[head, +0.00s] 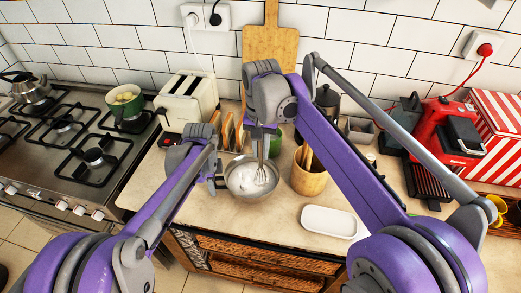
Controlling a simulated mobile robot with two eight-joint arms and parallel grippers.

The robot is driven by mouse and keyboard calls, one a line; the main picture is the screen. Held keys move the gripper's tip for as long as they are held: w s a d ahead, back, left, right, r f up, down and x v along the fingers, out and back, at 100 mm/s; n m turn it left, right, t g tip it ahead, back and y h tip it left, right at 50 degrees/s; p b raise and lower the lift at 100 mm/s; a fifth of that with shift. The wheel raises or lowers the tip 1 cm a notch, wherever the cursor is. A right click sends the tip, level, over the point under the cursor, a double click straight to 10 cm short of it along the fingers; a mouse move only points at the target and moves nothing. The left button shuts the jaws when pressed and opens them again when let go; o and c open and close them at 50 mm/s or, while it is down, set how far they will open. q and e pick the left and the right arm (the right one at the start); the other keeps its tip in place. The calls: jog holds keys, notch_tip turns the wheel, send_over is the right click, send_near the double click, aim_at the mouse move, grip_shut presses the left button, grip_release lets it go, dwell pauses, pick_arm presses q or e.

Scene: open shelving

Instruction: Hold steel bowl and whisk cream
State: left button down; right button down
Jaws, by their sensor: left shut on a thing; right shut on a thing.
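The steel bowl (243,186) stands on the beige counter near its front edge, with white cream (262,178) inside. The whisk (261,172) is upright, its wires down in the bowl at the cream. My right gripper (262,135) is above the bowl, shut on the whisk's handle, which it partly hides. My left gripper (221,182) is at the bowl's left rim, shut on the bowl. My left arm hides part of that grip.
A wooden utensil pot (309,181) stands close to the bowl's right, and a white dish (329,222) lies front right. A toaster (188,100) and toast rack are behind left. The stove (60,150) is left; a red appliance (443,130) is right.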

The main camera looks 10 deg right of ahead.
jog(key=shift+r, duration=5.5)
pick_arm(q)
jog(key=c, duration=0.6)
grip_release()
jog(key=shift+c, duration=0.2)
notch_tip(320, 180, up, 12)
jog(key=shift+r, duration=0.1)
